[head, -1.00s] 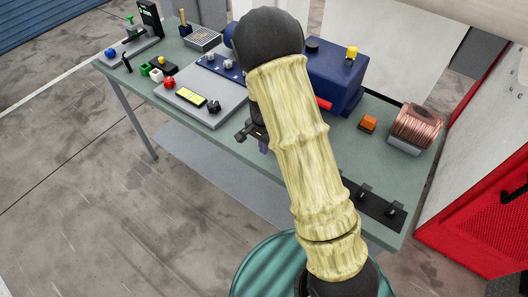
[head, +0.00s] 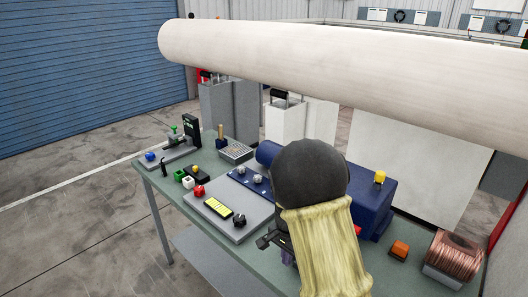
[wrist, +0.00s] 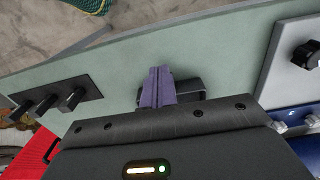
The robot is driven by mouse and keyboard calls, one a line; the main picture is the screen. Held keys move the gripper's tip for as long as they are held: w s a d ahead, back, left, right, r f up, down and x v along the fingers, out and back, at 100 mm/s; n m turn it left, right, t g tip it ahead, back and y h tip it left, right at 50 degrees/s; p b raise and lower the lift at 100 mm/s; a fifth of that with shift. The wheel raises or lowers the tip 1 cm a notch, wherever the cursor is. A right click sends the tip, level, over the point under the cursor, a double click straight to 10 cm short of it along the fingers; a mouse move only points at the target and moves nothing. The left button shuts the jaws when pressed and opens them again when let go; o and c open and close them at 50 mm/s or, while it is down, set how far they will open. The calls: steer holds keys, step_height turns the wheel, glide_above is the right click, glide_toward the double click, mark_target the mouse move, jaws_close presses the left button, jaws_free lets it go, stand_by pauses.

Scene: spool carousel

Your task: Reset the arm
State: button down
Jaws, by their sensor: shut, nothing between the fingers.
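My gripper shows in the wrist view (wrist: 157,82) as two purple fingers pressed together, with nothing between them. It is over the green worktable (wrist: 215,50), and its height above the top is hard to judge. In the head view my arm's yellow link and black joint cover the middle of the table (head: 240,148). Only a small dark and purple part of my gripper (head: 287,256) shows to the left of the arm, near the table's front edge.
A grey panel with a yellow display (head: 217,206), a blue machine (head: 372,203), an orange block (head: 399,249) and a copper spool (head: 455,254) stand on the table. A black strip with dark pegs (wrist: 60,108) lies left in the wrist view. A pale beam (head: 330,55) crosses the head view.

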steer(key=s+d+r+n+t, duration=0.1)
steer(key=s+d+r+n, duration=0.2)
steer(key=s, duration=0.5)
steer(key=s+d+r+n+t, duration=0.1)
steer(key=s+d+r+n, duration=0.2)
steer(key=s+r+n, duration=0.2)
steer(key=s+n, duration=0.1)
steer(key=s, duration=0.2)
steer(key=shift+r+t, duration=0.2)
steer(key=shift+t, duration=0.1)
steer(key=shift+d, duration=0.1)
